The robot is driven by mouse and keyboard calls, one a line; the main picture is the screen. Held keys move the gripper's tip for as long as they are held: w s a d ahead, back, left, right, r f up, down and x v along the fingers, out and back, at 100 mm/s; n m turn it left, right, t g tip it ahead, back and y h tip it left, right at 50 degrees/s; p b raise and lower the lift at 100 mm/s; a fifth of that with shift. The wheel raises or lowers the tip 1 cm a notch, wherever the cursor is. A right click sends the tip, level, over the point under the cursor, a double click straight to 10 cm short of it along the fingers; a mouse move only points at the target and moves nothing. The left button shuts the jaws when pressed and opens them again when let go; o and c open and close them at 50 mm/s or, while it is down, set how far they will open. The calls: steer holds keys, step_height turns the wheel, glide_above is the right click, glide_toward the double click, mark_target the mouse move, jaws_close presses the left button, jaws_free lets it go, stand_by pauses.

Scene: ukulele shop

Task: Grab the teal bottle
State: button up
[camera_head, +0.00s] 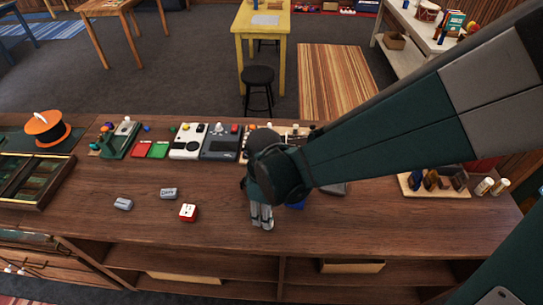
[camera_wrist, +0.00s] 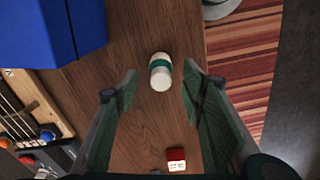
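The bottle (camera_wrist: 161,72), white with a teal band, shows in the wrist view on the brown wooden counter. It lies near the middle, between and slightly beyond the fingertips of my gripper (camera_wrist: 158,92). My gripper is open, with one finger on each side and a visible gap to the bottle. In the head view my gripper (camera_head: 262,216) points down over the front part of the counter (camera_head: 335,224). My arm and gripper hide the bottle there.
A large blue box (camera_wrist: 50,32) stands left of the bottle in the wrist view. A red-and-white block (camera_head: 188,212) and two small grey blocks (camera_head: 123,204) (camera_head: 168,193) lie left of my gripper. Several devices (camera_head: 188,142) line the counter's back. Bare wood surrounds the bottle.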

steer(key=shift+f, duration=0.2)
stand_by(0.3)
steer(key=shift+s+d+f, duration=0.1)
steer(key=shift+f, duration=1.2)
steer(key=shift+d+f, duration=0.1)
steer(key=shift+f, duration=1.15)
steer(key=c, duration=1)
